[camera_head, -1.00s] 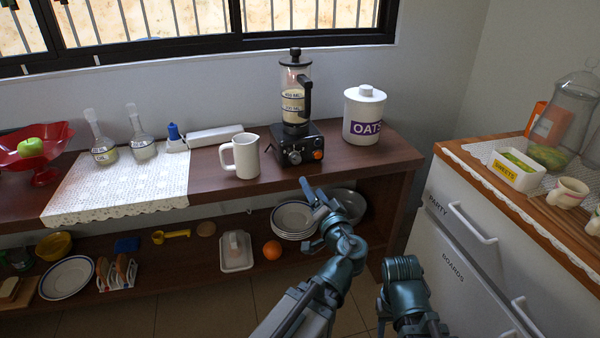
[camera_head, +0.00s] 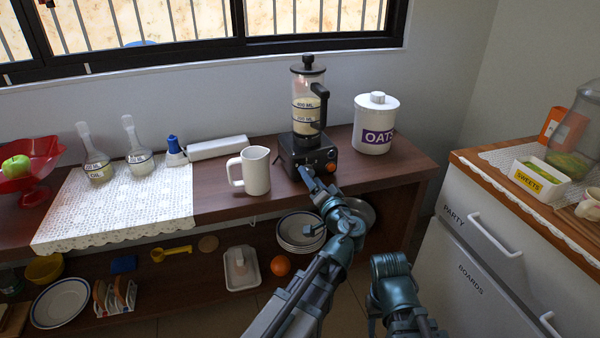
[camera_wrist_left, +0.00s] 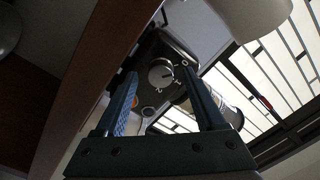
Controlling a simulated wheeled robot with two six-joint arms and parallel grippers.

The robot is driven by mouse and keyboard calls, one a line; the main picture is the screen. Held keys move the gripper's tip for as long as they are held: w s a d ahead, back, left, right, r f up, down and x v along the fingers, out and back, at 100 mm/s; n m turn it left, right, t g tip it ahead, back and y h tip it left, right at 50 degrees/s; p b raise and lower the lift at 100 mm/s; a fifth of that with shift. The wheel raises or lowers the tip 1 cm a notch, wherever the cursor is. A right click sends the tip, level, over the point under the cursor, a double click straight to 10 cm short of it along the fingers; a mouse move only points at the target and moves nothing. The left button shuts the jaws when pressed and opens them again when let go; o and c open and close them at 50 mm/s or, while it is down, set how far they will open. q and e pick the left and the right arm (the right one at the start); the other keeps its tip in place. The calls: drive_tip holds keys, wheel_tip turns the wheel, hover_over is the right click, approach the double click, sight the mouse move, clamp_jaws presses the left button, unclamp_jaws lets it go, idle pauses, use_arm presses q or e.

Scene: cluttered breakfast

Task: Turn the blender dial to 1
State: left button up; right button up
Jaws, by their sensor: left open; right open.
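The blender (camera_head: 306,115) stands upright on the wooden counter, its dark base (camera_head: 298,147) facing me. In the head view my left gripper (camera_head: 312,198) is in front of the base, and a finger covers most of the silver dial. In the left wrist view the round silver dial (camera_wrist_left: 161,72) shows between the two open fingertips, apparently untouched. An orange knob (camera_head: 331,166) sits right of the dial. My right gripper (camera_head: 386,295) is low at the right, away from the blender; its fingers are hardly visible.
A white mug (camera_head: 256,172) stands close left of the blender, and the oats jar (camera_head: 376,112) stands to its right. Stacked plates (camera_head: 297,234) and a bowl are on the shelf below. A white cabinet (camera_head: 490,255) closes off the right side.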

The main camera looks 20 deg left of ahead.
use_arm(q)
drive_tip(key=shift+w+a, duration=0.25)
drive_tip(key=shift+w, duration=0.1)
use_arm(e)
drive_tip(key=shift+w+a, duration=0.15)
drive_tip(key=shift+a, duration=0.2)
use_arm(q)
clamp_jaws()
drive_tip(key=shift+m, duration=0.4)
drive_tip(key=m, duration=0.4)
drive_tip(key=shift+m, duration=0.4)
drive_tip(key=shift+r+m, duration=0.1)
drive_tip(key=shift+m, duration=2.5)
